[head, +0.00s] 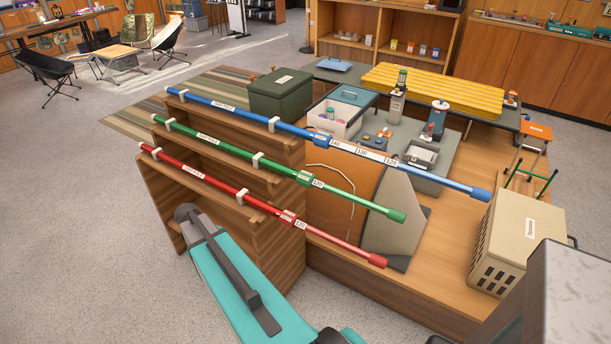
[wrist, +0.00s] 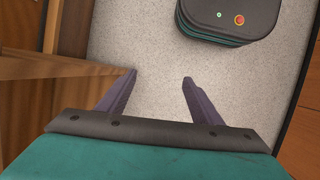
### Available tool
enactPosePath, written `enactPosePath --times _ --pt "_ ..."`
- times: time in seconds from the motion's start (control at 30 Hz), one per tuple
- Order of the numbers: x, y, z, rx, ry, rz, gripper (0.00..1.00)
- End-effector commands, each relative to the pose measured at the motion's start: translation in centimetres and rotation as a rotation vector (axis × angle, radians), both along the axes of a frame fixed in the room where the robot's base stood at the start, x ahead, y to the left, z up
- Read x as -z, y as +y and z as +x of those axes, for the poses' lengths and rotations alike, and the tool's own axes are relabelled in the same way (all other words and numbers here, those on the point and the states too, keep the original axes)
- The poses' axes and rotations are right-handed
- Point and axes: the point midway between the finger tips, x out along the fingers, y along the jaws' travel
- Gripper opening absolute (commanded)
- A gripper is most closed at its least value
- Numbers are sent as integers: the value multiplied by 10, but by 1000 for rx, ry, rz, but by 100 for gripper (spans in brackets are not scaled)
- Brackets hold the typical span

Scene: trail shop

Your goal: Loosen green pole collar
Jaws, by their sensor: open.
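The green pole (head: 228,146) lies across the wooden stepped rack in the head view, held by white clips, between the blue pole (head: 240,108) above and the red pole (head: 215,184) below. Its green collar (head: 304,178) sits near the middle, beside a white label reading 120. The pole's right end sticks out past the rack. My gripper (wrist: 160,78) shows in the wrist view, open and empty, pointing down over bare floor. No pole shows between or near its fingers. The fingers cannot be made out in the head view.
The wooden rack (head: 270,250) stands just beyond my arm. A beige crate (head: 515,235) is at the right on the wooden platform. A dark green box (head: 281,93) and a white bin (head: 335,120) stand behind the poles. Grey floor (head: 70,230) is clear at left.

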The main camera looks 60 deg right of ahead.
Motion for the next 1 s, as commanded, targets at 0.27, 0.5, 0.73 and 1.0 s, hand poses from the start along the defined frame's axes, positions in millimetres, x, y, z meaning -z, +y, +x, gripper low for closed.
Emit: enactPosePath --times 0.27,0.5,0.73,1.0 --pt "-92 -89 23 10 -21 -39 60" --pt "-175 -168 19 27 -19 -73 60" --pt "-259 -248 -8 55 7 -96 60" --pt "-327 -310 -51 84 49 -99 60"
